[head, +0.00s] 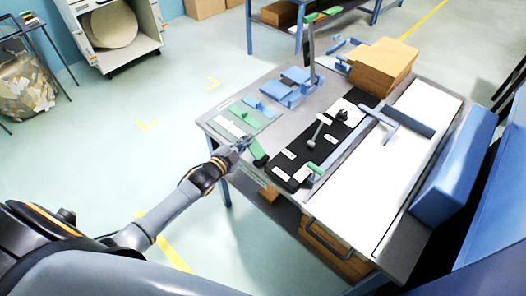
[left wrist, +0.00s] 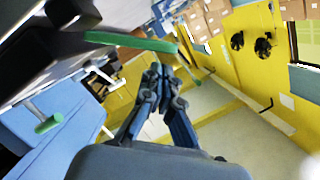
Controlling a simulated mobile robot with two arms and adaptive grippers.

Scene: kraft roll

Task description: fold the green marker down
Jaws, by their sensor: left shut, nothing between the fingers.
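The green marker (head: 257,149) is a flat green strip at the front left edge of the worktable, by the near end of the black panel. In the head view it stands up at a slant from a dark base. It also shows in the left wrist view (left wrist: 130,41), a long strip reaching out from a dark block. My left gripper (head: 243,143) is just left of the marker, close to its upper end; whether they touch I cannot tell. Its fingers (left wrist: 159,75) are shut and empty, pointing toward the strip's free end. My right gripper is not in view.
The black panel (head: 274,172) carries white labels and a lever (head: 315,133). A green-tipped handle (head: 315,168) stands near its front corner. Blue blocks (head: 297,76), a brown stack (head: 383,66) and a white sheet (head: 400,150) lie further over.

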